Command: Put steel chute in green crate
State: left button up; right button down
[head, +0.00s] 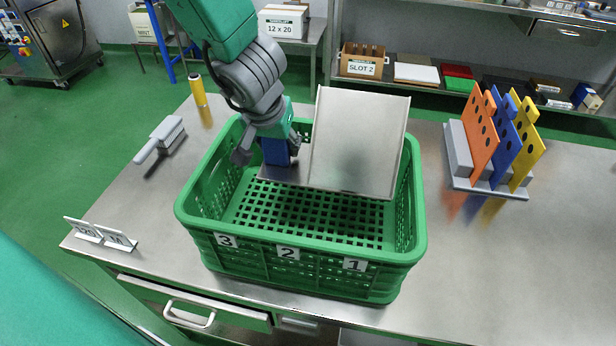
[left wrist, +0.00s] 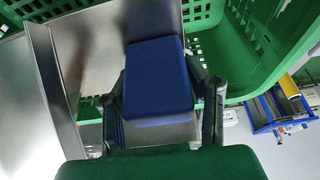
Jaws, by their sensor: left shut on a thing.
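The steel chute (head: 355,145) is a grey metal sheet with raised side edges. In the head view it is tilted over the opening of the green crate (head: 300,255), its top above the crate's far rim. My left gripper (head: 268,153) is over the left part of the crate, shut on the chute at a blue block. In the left wrist view the blue block (left wrist: 157,80) sits between the fingers, with the chute's steel (left wrist: 85,60) beside it. Whether the chute touches the crate floor I cannot tell. My right gripper is not in view.
The crate stands on a steel table (head: 480,270) and shows no other contents. A rack of orange, blue and yellow plates (head: 485,185) stands right. A grey-handled tool (head: 160,138), a yellow cylinder (head: 198,90) and small number signs (head: 100,235) are left.

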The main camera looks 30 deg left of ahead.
pick_arm(q)
notch_tip(320, 180, down, 2)
jog(key=shift+w+f+b, duration=0.15)
jog(key=shift+f+b, duration=0.05)
jog(key=shift+b, duration=0.85)
jog(key=shift+d+f+b, duration=0.2)
jog(key=shift+f+b, duration=0.35)
jog(key=shift+b, duration=0.2)
jog(key=b, duration=0.5)
send_over(287, 195)
jog(key=s, duration=0.2)
jog(key=f, duration=0.5)
jog(key=shift+w+d+f, duration=0.1)
jog(key=shift+w+d, duration=0.1)
jog(key=shift+d, duration=0.05)
jog(key=shift+a+f, duration=0.15)
jog(key=shift+f, duration=0.25)
notch_tip(287, 195, down, 3)
jog(key=b, duration=0.3)
jog(key=shift+f, duration=0.15)
